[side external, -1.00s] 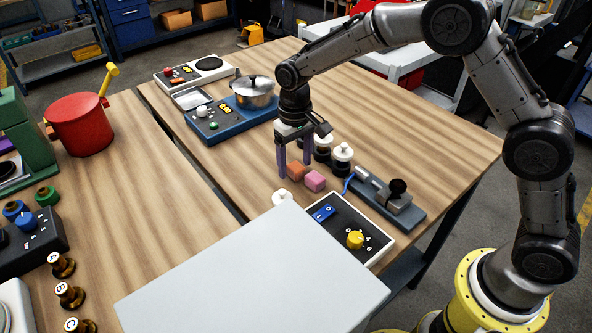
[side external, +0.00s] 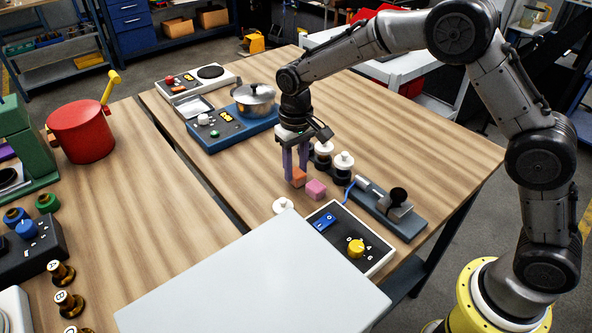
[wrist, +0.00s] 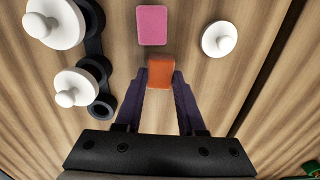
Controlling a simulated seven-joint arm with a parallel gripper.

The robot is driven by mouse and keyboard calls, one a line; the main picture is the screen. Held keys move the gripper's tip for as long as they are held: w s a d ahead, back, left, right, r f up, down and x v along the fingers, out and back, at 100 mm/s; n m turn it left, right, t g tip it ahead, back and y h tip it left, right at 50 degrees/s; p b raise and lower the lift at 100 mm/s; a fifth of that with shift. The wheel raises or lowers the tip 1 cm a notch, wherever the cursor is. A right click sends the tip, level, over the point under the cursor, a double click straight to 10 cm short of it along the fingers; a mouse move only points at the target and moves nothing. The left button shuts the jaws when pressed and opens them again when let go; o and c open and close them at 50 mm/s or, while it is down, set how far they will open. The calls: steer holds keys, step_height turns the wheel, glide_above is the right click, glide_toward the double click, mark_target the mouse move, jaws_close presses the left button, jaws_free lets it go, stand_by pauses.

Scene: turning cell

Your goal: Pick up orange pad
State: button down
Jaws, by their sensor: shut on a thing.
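The orange pad (side external: 299,176) is a small block between the purple fingers of my gripper (side external: 294,180), low over the wooden table. In the wrist view the orange pad (wrist: 161,72) sits between the two fingertips (wrist: 160,78), which close on its sides. I cannot tell whether the pad touches the table or is slightly above it. A pink pad (side external: 316,189) lies beside it; it also shows in the wrist view (wrist: 152,25), just beyond the orange one and apart from it.
White-knobbed lids (side external: 344,162) on a dark holder stand behind right. A white knobbed disc (side external: 283,205) lies in front. A lever device (side external: 392,208) and a control box (side external: 348,243) with blue switch and yellow knob are at right. A blue hotplate (side external: 225,130) with a pot is behind left.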

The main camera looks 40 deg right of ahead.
step_height(320, 180, up, 2)
steer(key=shift+r, duration=0.2)
steer(key=s+d+r, duration=0.3)
steer(key=s+r, duration=0.7)
steer(key=s, duration=0.3)
steer(key=shift+s, duration=0.35)
steer(key=shift+d, duration=0.1)
